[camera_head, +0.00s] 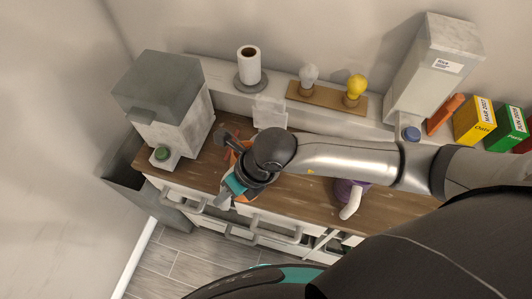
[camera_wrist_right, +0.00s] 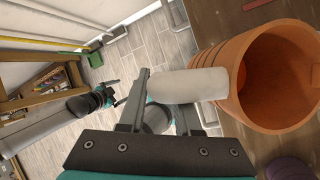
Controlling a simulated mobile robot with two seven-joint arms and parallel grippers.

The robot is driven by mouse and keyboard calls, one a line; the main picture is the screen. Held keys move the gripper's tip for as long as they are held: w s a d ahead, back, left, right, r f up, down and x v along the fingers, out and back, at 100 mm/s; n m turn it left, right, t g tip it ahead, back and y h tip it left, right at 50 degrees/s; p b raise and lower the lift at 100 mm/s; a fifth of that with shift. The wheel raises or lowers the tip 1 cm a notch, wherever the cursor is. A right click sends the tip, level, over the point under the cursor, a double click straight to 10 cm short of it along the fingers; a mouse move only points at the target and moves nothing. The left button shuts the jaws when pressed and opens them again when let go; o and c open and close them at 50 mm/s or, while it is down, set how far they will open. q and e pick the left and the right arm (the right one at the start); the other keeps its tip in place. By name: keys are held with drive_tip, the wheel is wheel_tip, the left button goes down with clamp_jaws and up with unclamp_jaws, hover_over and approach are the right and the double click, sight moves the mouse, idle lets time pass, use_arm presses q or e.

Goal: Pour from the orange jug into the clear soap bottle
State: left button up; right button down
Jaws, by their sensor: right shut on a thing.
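The orange jug (camera_wrist_right: 222,68) is large in the right wrist view, its wide mouth facing the camera and its pale handle (camera_wrist_right: 185,87) between my right gripper's fingers. My right gripper (camera_wrist_right: 165,95) is shut on that handle. In the head view my right gripper (camera_head: 236,186) is over the counter's front left, and its wrist hides most of the jug. A pale see-through container (camera_head: 268,112) stands at the back of the counter, behind the wrist; it may be the clear soap bottle. My left gripper (camera_wrist_right: 116,93) shows small in the right wrist view, its jaws unclear.
A grey-lidded dispenser (camera_head: 160,103) stands at the counter's left. A purple jug (camera_head: 345,190) with a white handle is right of my gripper. A paper roll (camera_head: 249,66), a board with two bulb-shaped things (camera_head: 326,97) and a tall Rice container (camera_head: 432,65) line the back.

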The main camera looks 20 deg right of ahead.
drive_tip(key=shift+w+d+r+p, duration=0.3)
drive_tip(key=shift+r+p, duration=0.3)
drive_tip(key=shift+r, duration=0.05)
drive_tip(key=shift+w+d+r+p, duration=0.25)
drive_tip(key=shift+d+r+p, duration=0.05)
drive_tip(key=shift+r+p, duration=0.85)
drive_tip(key=shift+r, duration=0.45)
drive_tip(key=shift+s+a+r, duration=0.1)
drive_tip(key=shift+r, duration=0.5)
drive_tip(key=shift+s+a+r, duration=0.1)
drive_tip(key=shift+r, duration=0.45)
drive_tip(key=shift+a+n+t+h, duration=0.1)
drive_tip(key=shift+n+t+h, duration=0.2)
drive_tip(key=shift+t+h, duration=0.8)
drive_tip(key=shift+h+b, duration=0.3)
drive_tip(key=shift+b, duration=0.3)
drive_tip(key=shift+t, duration=0.3)
